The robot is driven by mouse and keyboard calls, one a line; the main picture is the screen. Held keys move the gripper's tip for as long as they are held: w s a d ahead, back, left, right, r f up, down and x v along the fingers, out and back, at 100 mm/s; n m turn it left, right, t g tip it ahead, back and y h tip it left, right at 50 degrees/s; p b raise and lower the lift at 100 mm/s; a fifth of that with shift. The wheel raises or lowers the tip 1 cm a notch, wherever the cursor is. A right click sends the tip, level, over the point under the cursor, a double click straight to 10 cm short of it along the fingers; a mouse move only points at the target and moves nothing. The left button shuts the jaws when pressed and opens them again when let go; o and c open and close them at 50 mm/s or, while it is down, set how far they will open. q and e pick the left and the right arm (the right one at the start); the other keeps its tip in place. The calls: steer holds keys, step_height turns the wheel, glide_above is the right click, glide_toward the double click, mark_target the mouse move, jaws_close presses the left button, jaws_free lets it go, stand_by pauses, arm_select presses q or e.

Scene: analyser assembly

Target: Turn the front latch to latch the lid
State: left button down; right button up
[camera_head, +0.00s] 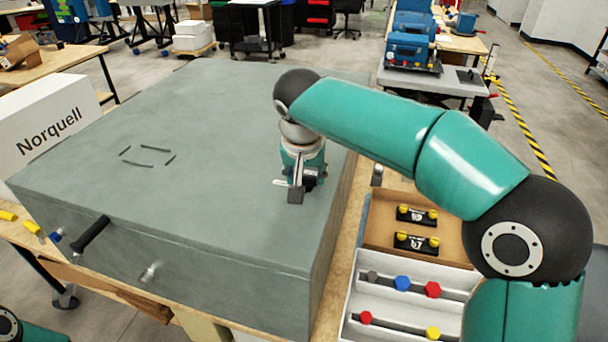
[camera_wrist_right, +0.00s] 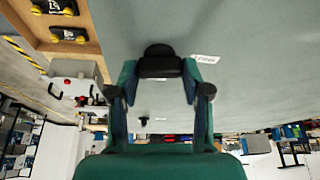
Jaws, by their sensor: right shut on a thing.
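The large grey-green analyser box (camera_head: 200,215) stands on a wooden bench, its lid looking closed. On its front face are a black bar handle (camera_head: 90,234) and a small silver fitting (camera_head: 149,272), which could be a latch. My right gripper (camera_head: 297,190) is by the box's top near the right edge, pointing down. In the right wrist view its fingers are shut on a dark block (camera_wrist_right: 160,63). I cannot tell whether this block is the front latch. A small white label (camera_wrist_right: 205,59) lies beside it. My left gripper is out of view.
To the right, a tray (camera_head: 352,318) holds red, blue and yellow knobs, and a brown compartment holds black parts (camera_head: 416,243). A white Norquell carton (camera_head: 50,118) is at the left.

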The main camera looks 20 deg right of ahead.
steer(key=shift+w+a+r+m+h, duration=0.1)
steer(key=shift+m+h, duration=0.1)
steer(key=shift+m, duration=0.35)
steer(key=shift+w+m+h, duration=0.1)
steer(key=shift+m+h, duration=0.1)
steer(key=shift+m, duration=0.35)
steer(key=o, duration=1.2)
steer(key=shift+c, duration=0.2)
steer(key=shift+s, duration=0.1)
steer(key=v, duration=1.1)
steer(key=shift+r, duration=0.35)
steer(key=shift+a+g, duration=0.1)
steer(key=shift+g, duration=0.2)
